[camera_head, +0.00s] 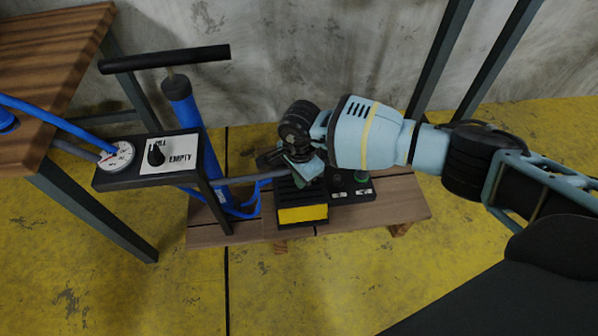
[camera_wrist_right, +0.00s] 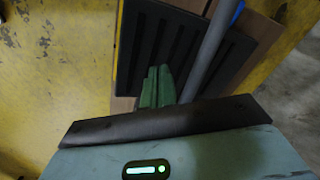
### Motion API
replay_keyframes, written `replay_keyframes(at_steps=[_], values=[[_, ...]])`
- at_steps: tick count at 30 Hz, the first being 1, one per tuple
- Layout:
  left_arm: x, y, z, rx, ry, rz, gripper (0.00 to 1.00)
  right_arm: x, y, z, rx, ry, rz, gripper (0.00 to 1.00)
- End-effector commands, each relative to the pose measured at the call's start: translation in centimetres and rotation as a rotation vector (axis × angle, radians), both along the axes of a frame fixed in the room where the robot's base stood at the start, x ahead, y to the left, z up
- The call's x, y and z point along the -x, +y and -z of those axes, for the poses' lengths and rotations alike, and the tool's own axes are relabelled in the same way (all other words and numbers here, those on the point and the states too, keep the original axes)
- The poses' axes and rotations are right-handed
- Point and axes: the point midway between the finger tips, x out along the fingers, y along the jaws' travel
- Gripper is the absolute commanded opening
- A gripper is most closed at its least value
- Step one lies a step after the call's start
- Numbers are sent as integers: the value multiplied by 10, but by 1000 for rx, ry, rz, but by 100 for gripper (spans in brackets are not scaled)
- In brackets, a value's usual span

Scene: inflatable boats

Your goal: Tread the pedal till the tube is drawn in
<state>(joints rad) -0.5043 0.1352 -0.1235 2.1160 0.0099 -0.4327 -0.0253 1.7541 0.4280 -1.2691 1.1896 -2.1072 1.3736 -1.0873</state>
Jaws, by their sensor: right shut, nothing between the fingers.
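The black ribbed pedal with a yellow front edge (camera_head: 302,214) sits on a low wooden bench. My right gripper (camera_head: 303,172) is over the pedal's back part, pointing down, with its fingers shut and empty. In the right wrist view the green fingertips (camera_wrist_right: 157,85) lie together in front of the ribbed pedal plate (camera_wrist_right: 180,48); whether they touch it I cannot tell. A grey hose (camera_wrist_right: 208,50) runs beside the fingers. It is unclear which hose is the tube; a blue one (camera_head: 55,122) leads in from the left. My left gripper is out of view.
A black stand carries a FILL/EMPTY plate with a knob (camera_head: 156,153) and a round gauge (camera_head: 117,156). A blue hand pump (camera_head: 185,105) stands behind it. A green button (camera_head: 361,178) is right of the pedal on the bench (camera_head: 400,200). A wooden table (camera_head: 55,45) is at left.

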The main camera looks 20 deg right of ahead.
Motion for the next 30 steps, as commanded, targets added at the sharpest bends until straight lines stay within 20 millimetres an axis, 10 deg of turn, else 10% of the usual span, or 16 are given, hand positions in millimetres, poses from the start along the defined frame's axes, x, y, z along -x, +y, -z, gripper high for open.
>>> replay_keyframes(at_steps=[21,30], values=[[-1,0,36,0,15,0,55,-1,-1,63,3,-1,2,0],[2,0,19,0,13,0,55,0,-1,36,2,-1,1,0]])
